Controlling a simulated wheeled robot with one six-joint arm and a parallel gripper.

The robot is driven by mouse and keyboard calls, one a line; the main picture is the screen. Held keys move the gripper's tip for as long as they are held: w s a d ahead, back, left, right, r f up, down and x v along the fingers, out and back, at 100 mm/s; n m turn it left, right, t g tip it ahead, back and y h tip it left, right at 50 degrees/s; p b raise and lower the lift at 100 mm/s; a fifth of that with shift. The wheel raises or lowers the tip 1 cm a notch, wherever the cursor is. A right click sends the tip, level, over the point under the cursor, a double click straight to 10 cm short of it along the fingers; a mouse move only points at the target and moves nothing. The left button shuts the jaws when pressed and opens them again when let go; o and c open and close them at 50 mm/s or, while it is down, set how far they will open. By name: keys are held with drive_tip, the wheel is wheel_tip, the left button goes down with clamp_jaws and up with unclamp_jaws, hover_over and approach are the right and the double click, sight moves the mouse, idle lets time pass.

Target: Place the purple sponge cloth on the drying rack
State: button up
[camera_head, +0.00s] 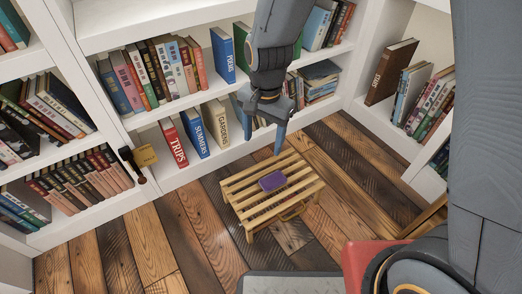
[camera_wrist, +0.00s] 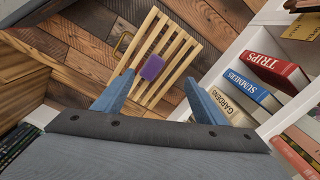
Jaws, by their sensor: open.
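The purple sponge cloth (camera_head: 272,181) lies flat on top of a slatted wooden rack (camera_head: 243,195) that stands on the plank floor. In the wrist view the cloth (camera_wrist: 152,67) rests on the slats of the rack (camera_wrist: 187,46), near its middle. My gripper (camera_head: 263,138) is open and empty, above and behind the rack near the bookshelf. Its two blue fingers (camera_wrist: 160,98) are spread apart in the wrist view, and the cloth shows beyond them, not touching either.
White bookshelves (camera_head: 160,118) full of books line the back and both sides. Several books, such as the red TRIPS book (camera_head: 173,143), stand on the low shelf behind the rack. The plank floor (camera_head: 150,240) left of the rack is clear.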

drive_tip(key=s+r+n+y, duration=0.1)
drive_tip(key=s+r+n, duration=1)
drive_tip(key=s+r, duration=0.6)
drive_tip(key=s, duration=0.2)
drive_tip(key=shift+s+n, duration=0.3)
drive_tip(key=shift+n, duration=0.1)
drive_tip(key=shift+r, duration=0.1)
drive_tip(key=d+r+m+p, duration=0.3)
drive_tip(key=d+r+p, duration=0.7)
drive_tip(key=p, duration=0.7)
drive_tip(key=d+r+m+h+p, duration=0.1)
drive_tip(key=d+r+m+p, duration=0.1)
drive_tip(key=d+r+p, duration=0.8)
wheel_tip(320, 180, up, 6)
drive_tip(key=p, duration=0.8)
drive_tip(key=shift+m+h, duration=0.3)
drive_tip(key=shift+m, duration=0.1)
drive_tip(key=shift+d+f, duration=0.1)
drive_tip(key=shift+d, duration=0.05)
drive_tip(key=shift+c, duration=0.5)
